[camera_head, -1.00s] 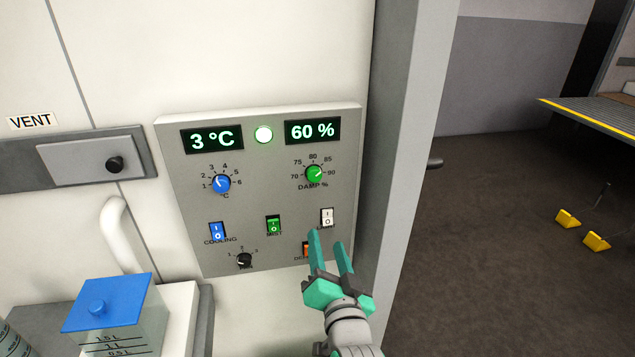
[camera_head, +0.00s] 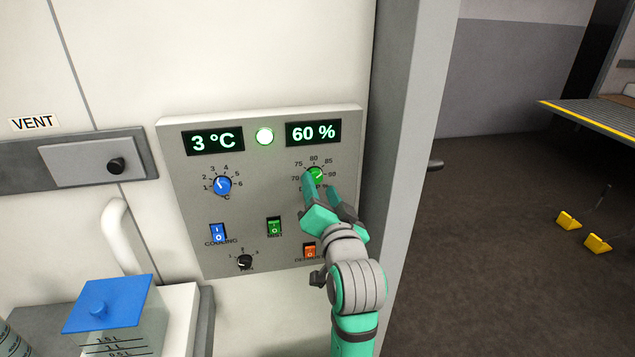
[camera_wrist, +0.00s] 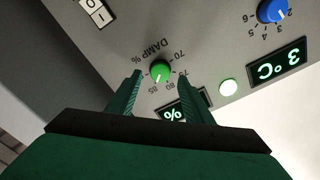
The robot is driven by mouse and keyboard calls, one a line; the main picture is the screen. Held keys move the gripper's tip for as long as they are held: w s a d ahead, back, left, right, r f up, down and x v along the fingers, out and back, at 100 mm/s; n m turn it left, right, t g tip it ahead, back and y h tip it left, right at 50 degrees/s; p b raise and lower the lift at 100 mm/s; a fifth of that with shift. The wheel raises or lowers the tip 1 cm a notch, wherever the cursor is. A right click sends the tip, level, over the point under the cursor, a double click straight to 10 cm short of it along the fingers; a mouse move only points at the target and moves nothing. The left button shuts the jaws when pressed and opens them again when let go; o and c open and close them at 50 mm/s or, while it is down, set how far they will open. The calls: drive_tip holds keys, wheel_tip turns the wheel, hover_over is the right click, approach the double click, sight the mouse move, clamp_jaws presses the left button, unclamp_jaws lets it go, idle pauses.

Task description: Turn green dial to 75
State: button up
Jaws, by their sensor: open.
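The green dial (camera_head: 315,175) sits at the upper right of the grey control panel, on a scale marked 70 to 90 and labelled DAMP %. Its white pointer line aims toward 90 in the head view. In the wrist view the green dial (camera_wrist: 160,71) shows upside down, between and just beyond the fingertips. My gripper (camera_head: 320,186) is open in front of the dial, with its fingers toward the dial's two sides. The open fingers also show in the wrist view (camera_wrist: 159,76). Whether a finger touches the dial I cannot tell. The damp display (camera_head: 313,132) reads 60 %.
A blue dial (camera_head: 222,185) and a 3 °C display (camera_head: 213,141) are at the panel's left. Blue (camera_head: 218,232), green (camera_head: 274,226) and orange (camera_head: 310,251) switches and a black knob (camera_head: 244,261) lie below. A grey post (camera_head: 405,150) stands close right.

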sight(317, 178)
drive_tip(key=shift+w+a, duration=0.2)
drive_tip(key=shift+w, duration=0.6)
drive_tip(key=shift+w+a, duration=0.15)
drive_tip(key=shift+w, duration=0.65)
drive_tip(key=c, duration=1.1)
drive_tip(key=shift+o, duration=0.2)
